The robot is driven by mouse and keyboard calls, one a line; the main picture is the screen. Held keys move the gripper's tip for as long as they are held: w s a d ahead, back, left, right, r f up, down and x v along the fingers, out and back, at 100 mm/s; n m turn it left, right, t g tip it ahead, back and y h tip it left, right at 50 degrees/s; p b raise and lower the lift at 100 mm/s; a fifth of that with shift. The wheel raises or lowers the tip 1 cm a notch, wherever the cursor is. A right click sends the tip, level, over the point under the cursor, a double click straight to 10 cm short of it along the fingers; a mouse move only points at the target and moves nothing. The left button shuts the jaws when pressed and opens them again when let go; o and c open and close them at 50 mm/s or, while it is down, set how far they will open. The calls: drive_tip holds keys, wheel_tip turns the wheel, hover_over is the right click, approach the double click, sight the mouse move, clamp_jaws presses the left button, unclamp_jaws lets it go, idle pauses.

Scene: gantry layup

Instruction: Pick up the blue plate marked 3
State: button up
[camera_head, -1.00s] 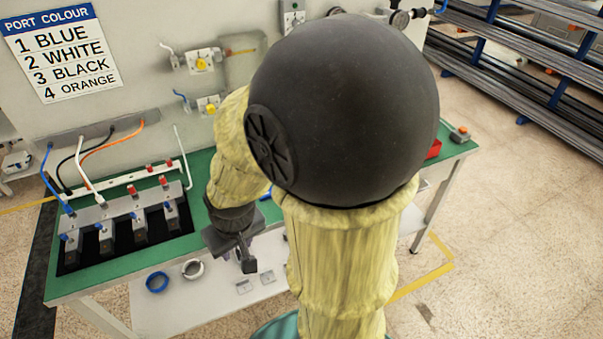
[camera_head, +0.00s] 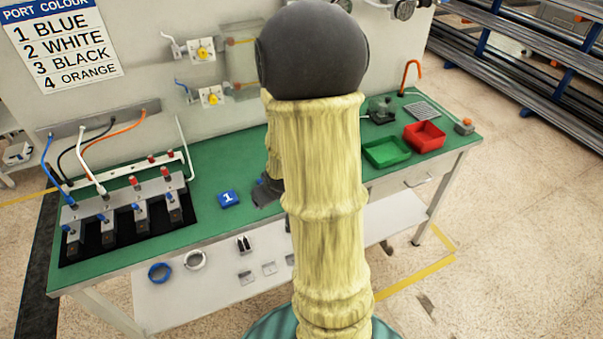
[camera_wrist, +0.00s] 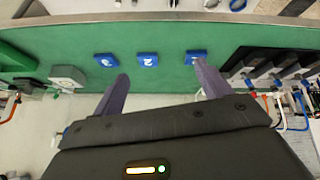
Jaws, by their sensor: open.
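In the wrist view three blue plates lie in a row on the green bench top. The left plate (camera_wrist: 106,60) has a blurred mark that may be a 3. The middle plate (camera_wrist: 148,60) is marked 2, and the right plate (camera_wrist: 196,57) has an unclear mark. My gripper (camera_wrist: 160,70) is open and empty, with its left finger just below the left plate and its right finger near the right plate. In the head view the plate marked 1 (camera_head: 228,199) shows. My arm hides the other plates and most of my gripper there.
A manifold block with hoses (camera_head: 125,210) stands at the bench's left. A green tray (camera_head: 387,151) and a red tray (camera_head: 424,136) stand on the right. The bench (camera_head: 215,155) backs onto an upright panel, and a white shelf (camera_head: 215,290) lies below.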

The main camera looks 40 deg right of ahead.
drive_tip(key=s+d+f+t, duration=0.1)
drive_tip(key=d+f+t, duration=0.2)
drive_tip(key=d, duration=0.6)
drive_tip(key=s+d+f+m+t, duration=0.1)
drive_tip(key=d+f+t, duration=0.3)
drive_tip(key=d, duration=0.5)
drive_tip(key=shift+s+f+m+h+b, duration=0.2)
drive_tip(key=shift+s+m+h+b, duration=0.15)
drive_tip(key=shift+s, duration=0.45)
drive_tip(key=p+x, duration=0.1)
drive_tip(key=x, duration=0.4)
drive_tip(key=p+x, duration=0.2)
drive_tip(key=x, duration=0.4)
drive_tip(key=shift+w+a+r, duration=0.1)
drive_tip(key=shift+w, duration=0.55)
drive_tip(key=shift+f+p+x, duration=0.25)
drive_tip(key=shift+p+x, duration=0.8)
drive_tip(key=shift+x, duration=1.65)
drive_tip(key=shift+s+a, duration=0.1)
drive_tip(key=shift+a, duration=0.05)
